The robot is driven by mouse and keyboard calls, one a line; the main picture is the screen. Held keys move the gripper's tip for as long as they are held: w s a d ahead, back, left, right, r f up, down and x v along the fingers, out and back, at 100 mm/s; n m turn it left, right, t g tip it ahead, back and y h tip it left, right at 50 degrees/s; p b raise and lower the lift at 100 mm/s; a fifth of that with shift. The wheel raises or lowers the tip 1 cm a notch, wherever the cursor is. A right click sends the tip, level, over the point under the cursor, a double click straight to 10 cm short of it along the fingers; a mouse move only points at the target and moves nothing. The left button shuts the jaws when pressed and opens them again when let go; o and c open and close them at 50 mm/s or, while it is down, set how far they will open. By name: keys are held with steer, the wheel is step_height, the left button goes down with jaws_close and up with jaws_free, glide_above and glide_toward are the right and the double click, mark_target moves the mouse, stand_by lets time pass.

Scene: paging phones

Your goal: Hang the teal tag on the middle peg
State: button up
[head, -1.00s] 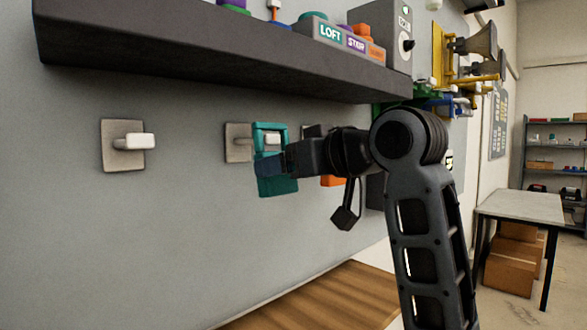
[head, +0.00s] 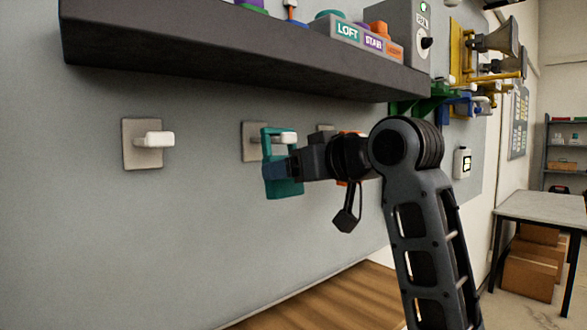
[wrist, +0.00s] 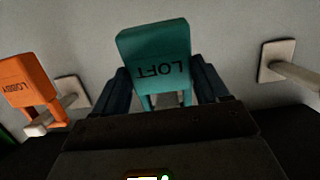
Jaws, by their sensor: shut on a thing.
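The teal tag (head: 284,188) is in my gripper (head: 277,171), held upright at the middle peg (head: 287,137). In the head view the white peg tip shows within the tag's upper frame opening, close under its top bar. Whether the tag's weight rests on the peg cannot be told. In the wrist view the teal tag (wrist: 157,55), lettered LOFT, sits between both fingers and hides the middle peg. The gripper is shut on the tag's lower part.
The left peg (head: 155,139) is bare. An orange LOBBY tag (wrist: 28,82) hangs on the peg on the other side, mostly behind my arm in the head view. A dark shelf (head: 240,62) juts out above the pegs.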

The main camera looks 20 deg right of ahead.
steer(key=o, duration=1.1)
steer(key=shift+o, duration=0.2)
steer(key=b+v, duration=0.1)
steer(key=v, duration=0.7)
step_height(320, 180, down, 17)
steer(key=s+a+m+h, duration=0.1)
steer(key=m, duration=0.2)
steer(key=s+a+f+m+h, duration=0.1)
steer(key=s+f, duration=0.4)
steer(key=f, duration=0.3)
steer(key=s+f+m+h, duration=0.1)
steer(key=s+f+m, duration=0.1)
steer(key=s+f, duration=0.45)
steer(key=s+f+n+h, duration=0.1)
steer(key=s+f, duration=0.2)
steer(key=s, duration=1.2)
steer(key=s+f+n, duration=0.1)
steer(key=s+f, duration=0.2)
steer(key=s, duration=1.3)
steer(key=shift+f+h, duration=0.3)
steer(key=shift+h, duration=0.1)
